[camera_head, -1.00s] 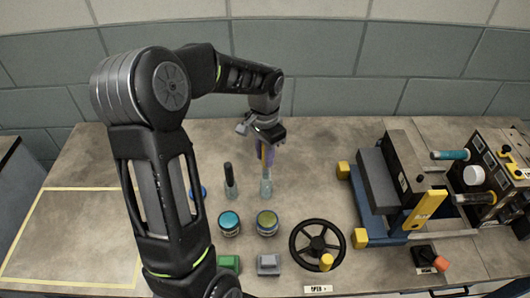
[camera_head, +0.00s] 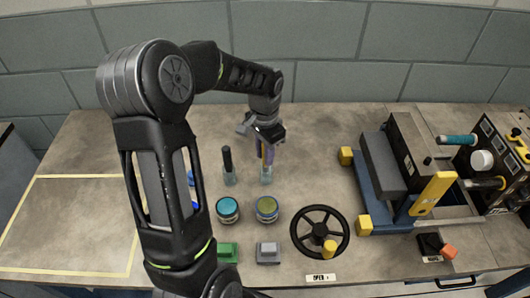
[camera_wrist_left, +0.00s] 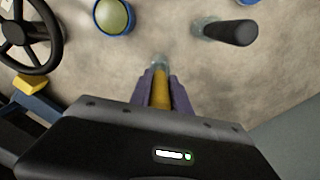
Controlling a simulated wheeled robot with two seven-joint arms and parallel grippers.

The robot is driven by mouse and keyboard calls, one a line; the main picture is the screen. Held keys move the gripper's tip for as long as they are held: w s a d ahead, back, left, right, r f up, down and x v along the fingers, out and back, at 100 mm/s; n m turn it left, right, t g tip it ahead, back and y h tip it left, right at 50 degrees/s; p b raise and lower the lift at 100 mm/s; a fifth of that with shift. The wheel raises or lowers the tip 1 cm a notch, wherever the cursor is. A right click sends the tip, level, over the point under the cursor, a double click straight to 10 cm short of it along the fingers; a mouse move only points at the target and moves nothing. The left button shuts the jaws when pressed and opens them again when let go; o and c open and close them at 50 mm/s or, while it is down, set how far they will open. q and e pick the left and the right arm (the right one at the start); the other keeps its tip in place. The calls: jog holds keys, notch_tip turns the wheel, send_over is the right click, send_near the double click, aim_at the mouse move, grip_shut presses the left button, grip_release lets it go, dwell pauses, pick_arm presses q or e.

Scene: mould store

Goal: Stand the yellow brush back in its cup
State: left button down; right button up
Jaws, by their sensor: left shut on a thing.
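My left gripper (camera_head: 266,157) is shut on the yellow brush (camera_wrist_left: 160,92), holding it roughly upright. The brush's yellow handle shows between the purple fingers in the left wrist view. A clear cup (camera_head: 266,177) stands on the bench directly below the fingers. It also shows in the left wrist view (camera_wrist_left: 160,60), just beyond the brush. The fingers hide much of the brush, and I cannot tell whether its lower end is inside the cup. My right gripper is not in view.
A second clear cup with a black-handled brush (camera_head: 227,160) stands close on the left. Two round jars, one teal (camera_head: 228,209) and one olive (camera_head: 267,208), stand in front. A black handwheel (camera_head: 319,219) and a blue-framed machine (camera_head: 377,200) are to the right.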

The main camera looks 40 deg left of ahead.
pick_arm(q)
jog(key=c, duration=1.1)
grip_release()
jog(key=shift+c, duration=0.2)
jog(key=shift+r, duration=0.1)
notch_tip(320, 180, up, 8)
jog(key=shift+f, duration=0.15)
dwell(0.6)
